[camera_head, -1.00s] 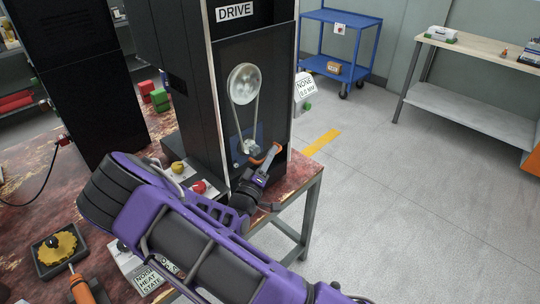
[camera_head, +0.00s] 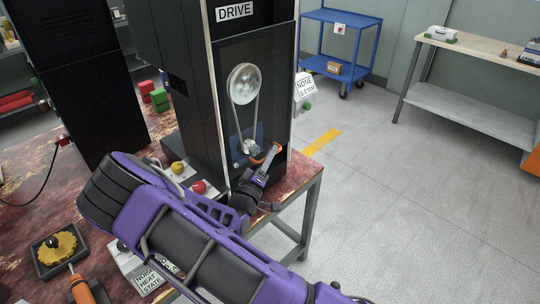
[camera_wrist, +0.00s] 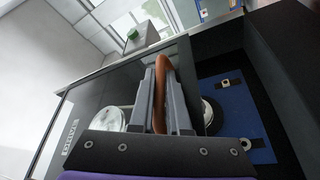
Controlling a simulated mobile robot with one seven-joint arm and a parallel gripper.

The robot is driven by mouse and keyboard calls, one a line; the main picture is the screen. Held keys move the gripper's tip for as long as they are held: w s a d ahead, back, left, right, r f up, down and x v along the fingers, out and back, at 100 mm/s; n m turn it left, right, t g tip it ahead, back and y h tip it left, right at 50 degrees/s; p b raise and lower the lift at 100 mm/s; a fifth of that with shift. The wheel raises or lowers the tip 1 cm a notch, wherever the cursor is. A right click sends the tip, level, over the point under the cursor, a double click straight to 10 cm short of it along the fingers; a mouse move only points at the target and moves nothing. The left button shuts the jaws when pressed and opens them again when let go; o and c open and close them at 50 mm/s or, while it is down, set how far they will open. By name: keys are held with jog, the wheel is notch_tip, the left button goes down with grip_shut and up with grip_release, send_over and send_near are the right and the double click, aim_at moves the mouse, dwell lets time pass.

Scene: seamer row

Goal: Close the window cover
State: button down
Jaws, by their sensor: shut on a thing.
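The window cover (camera_head: 275,75) is a dark see-through pane on the front of the black DRIVE cabinet. A pale pulley and belt show through it. An orange handle (camera_head: 271,153) is at its lower right. My gripper (camera_head: 263,170) is at this handle, and my purple arm reaches to it from below. In the wrist view my gripper's grey fingers (camera_wrist: 160,95) are shut on the orange handle (camera_wrist: 160,85), one on each side. There the tinted pane lies left of the fingers, and a blue plate (camera_wrist: 235,110) shows uncovered at right. I cannot tell how far the cover stands open.
The worn red table (camera_head: 305,170) carries the cabinet. A yellow knob (camera_head: 178,167) and a red knob (camera_head: 198,187) sit left of my gripper. A yellow gear (camera_head: 57,246) lies at lower left. The floor at right is clear, with a blue cart (camera_head: 340,45) behind.

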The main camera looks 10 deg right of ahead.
jog(key=shift+f, duration=0.1)
dwell(0.4)
notch_tip(320, 180, down, 9)
jog(key=b, duration=0.5)
jog(key=shift+b, duration=0.35)
jog(key=shift+s+f, duration=0.1)
jog(key=c, duration=1.2)
grip_release()
jog(key=shift+a, duration=0.1)
jog(key=shift+o, duration=0.2)
jog(key=v, duration=1.7)
jog(key=shift+a, duration=0.15)
